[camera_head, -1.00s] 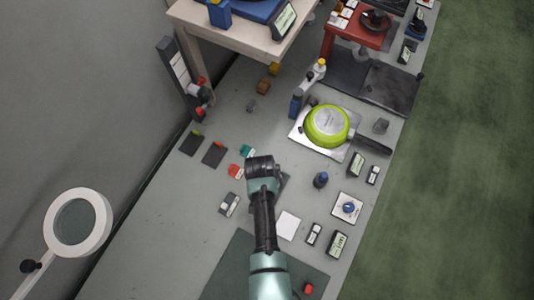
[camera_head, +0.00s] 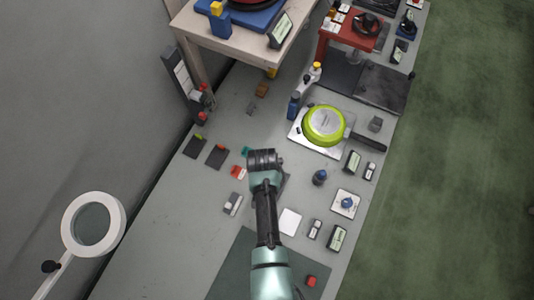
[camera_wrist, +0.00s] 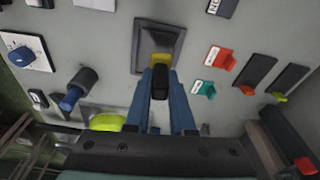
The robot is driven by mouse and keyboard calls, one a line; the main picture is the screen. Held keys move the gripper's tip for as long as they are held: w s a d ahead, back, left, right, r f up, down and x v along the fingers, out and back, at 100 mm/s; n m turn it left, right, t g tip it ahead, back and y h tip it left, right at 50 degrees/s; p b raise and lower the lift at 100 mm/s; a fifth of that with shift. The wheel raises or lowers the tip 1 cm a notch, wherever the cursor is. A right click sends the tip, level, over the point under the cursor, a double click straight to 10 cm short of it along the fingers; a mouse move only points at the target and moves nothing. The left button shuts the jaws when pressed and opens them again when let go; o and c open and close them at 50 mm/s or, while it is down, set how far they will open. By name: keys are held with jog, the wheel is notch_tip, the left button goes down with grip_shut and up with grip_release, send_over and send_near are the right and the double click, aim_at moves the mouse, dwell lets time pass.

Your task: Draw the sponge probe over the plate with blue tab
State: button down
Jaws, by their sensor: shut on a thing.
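My gripper (camera_wrist: 161,84) is shut on a black piece with a yellow block at its end, which looks like the sponge probe (camera_wrist: 162,63). The yellow end is over a dark square plate or dish (camera_wrist: 148,32); I cannot tell whether it touches. In the head view my wrist hides the fingers and most of this square. Two dark plates lie to its right in the wrist view, one with an orange-red tab (camera_wrist: 258,69) and one with a yellow-green tab (camera_wrist: 291,77). I see no clear blue tab.
Red (camera_wrist: 226,62) and teal (camera_wrist: 206,89) markers with white labels stand nearby. A green pan (camera_head: 324,124) sits on a metal plate at the right. A dark blue knob (camera_head: 320,177) and a white-based button (camera_head: 346,203) stand near the right edge. A magnifier ring (camera_head: 66,222) is far left.

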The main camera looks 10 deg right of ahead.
jog(key=shift+w+a+r+p, duration=0.15)
jog(key=shift+r+p, duration=0.15)
jog(key=shift+r, duration=0.15)
jog(key=shift+w+a+r+p, duration=0.15)
jog(key=shift+r+p, duration=0.15)
jog(key=shift+r, duration=0.15)
jog(key=shift+r+p, duration=0.3)
jog(key=shift+r, duration=0.1)
jog(key=shift+s+d+r, duration=0.2)
jog(key=shift+s+r, duration=0.05)
jog(key=shift+r, duration=0.2)
jog(key=shift+f, duration=0.1)
jog(key=shift+w+a, duration=0.15)
